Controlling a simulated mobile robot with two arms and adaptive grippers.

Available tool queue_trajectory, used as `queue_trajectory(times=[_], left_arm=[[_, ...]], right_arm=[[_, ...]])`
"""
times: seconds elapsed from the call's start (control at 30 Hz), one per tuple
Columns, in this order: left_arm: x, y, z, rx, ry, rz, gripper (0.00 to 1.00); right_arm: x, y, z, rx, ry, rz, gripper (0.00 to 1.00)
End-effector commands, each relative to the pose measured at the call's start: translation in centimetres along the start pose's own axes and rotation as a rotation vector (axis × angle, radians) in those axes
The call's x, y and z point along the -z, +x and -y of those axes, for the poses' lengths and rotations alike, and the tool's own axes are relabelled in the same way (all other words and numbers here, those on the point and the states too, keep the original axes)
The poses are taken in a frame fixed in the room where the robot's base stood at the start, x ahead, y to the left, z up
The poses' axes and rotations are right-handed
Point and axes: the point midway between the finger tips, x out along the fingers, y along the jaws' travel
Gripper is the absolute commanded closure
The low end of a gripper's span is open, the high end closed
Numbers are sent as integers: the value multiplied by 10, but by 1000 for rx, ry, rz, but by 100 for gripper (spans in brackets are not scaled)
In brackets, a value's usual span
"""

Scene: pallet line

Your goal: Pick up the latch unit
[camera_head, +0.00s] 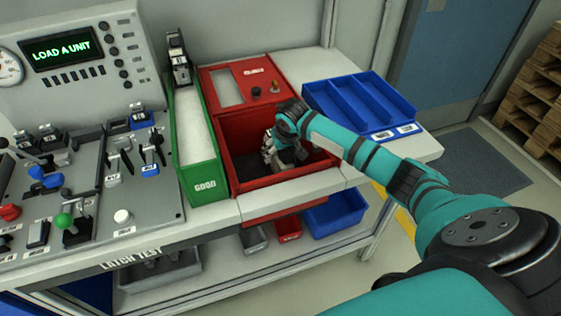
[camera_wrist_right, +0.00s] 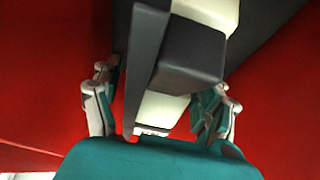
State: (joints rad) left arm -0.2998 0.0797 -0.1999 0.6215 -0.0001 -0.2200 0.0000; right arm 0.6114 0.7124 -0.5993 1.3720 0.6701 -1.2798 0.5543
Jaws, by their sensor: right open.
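My right gripper (camera_head: 280,152) reaches down into the red bin (camera_head: 232,160), and its wrist hides part of the inside. In the right wrist view the gripper (camera_wrist_right: 160,108) has its fingers apart. A dark grey and cream block (camera_wrist_right: 188,58), which looks like a latch unit, shows close up between and beyond the fingers. I cannot tell whether the fingers touch it. Another latch unit (camera_head: 179,60), black and grey, stands at the far end of the green "GOOD" tray (camera_head: 205,178). My left gripper is not in view.
The tester panel (camera_head: 120,225) with levers and knobs lies left of the green tray; its screen (camera_head: 62,52) reads "LOAD A UNIT". A blue divided tray (camera_head: 361,108) stands right of the red bin, near my right arm. Small bins sit on the shelf below.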

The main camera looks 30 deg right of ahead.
Motion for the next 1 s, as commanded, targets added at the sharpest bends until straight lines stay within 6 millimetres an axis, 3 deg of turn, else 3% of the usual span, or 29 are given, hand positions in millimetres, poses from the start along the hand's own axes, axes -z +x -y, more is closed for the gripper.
queue_trajectory(times=[0.2, 0.77, 1.0], left_arm=[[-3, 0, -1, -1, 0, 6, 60], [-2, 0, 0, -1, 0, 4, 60], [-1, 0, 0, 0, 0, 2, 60]], right_arm=[[0, 0, 0, 0, 0, -1, 24], [0, 0, 0, 0, 0, -1, 97], [1, -1, 0, 0, 1, -3, 100]])
